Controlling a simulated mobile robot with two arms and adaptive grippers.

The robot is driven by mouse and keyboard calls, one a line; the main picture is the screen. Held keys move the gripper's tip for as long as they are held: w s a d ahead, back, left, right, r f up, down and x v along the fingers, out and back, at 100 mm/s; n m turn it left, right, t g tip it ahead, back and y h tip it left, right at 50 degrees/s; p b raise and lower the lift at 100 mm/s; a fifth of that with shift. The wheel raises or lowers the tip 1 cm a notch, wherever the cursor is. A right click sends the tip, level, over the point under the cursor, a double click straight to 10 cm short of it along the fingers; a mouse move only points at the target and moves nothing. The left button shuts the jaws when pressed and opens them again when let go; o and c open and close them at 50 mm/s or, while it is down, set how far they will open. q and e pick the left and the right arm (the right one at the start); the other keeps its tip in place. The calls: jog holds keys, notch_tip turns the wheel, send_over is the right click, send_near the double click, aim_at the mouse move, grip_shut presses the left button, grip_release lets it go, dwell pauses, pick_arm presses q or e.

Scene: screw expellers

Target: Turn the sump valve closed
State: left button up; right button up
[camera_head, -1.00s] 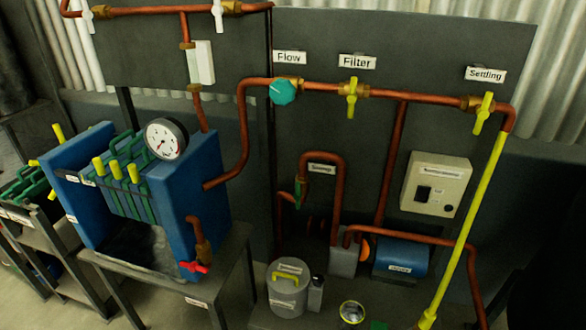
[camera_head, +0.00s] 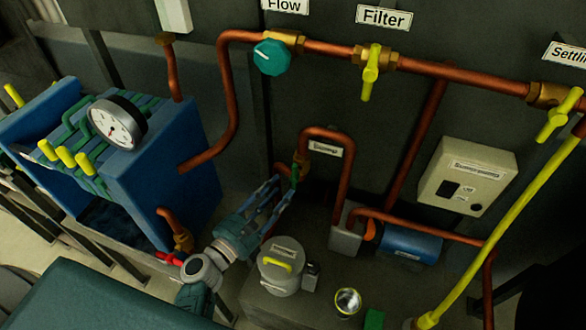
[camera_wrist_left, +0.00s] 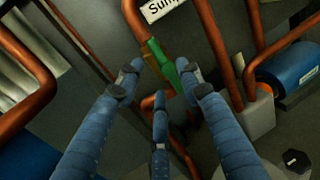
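The sump valve has a green handle (camera_head: 295,172) on the copper pipe below the small label (camera_head: 325,149). In the left wrist view the green handle (camera_wrist_left: 186,78) lies along the pipe, ahead of the fingers. The label starting with "Sum" (camera_wrist_left: 163,8) is above it. My left gripper (camera_head: 281,188) reaches up to the valve from the lower left in the head view. In the left wrist view its fingers (camera_wrist_left: 164,84) are spread on both sides of the handle, with a gap between them. I cannot tell whether any finger touches it. My right gripper is not in view.
A grey pot with a yellow handle (camera_head: 281,270) stands below the left gripper. The blue press (camera_head: 150,185) is left of the arm. A blue pump (camera_head: 408,243) and a copper pipe loop (camera_head: 347,175) are to the right.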

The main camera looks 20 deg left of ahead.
aim_at(293, 176)
pick_arm(q)
jog(key=p+x, duration=0.1)
jog(key=x, duration=0.6)
jog(key=shift+w+f, duration=0.1)
jog(key=shift+w, duration=0.15)
jog(key=shift+w+d, duration=0.1)
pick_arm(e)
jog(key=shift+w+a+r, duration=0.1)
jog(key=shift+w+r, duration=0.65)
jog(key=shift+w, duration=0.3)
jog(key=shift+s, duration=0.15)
pick_arm(q)
jog(key=shift+c, duration=1)
grip_shut()
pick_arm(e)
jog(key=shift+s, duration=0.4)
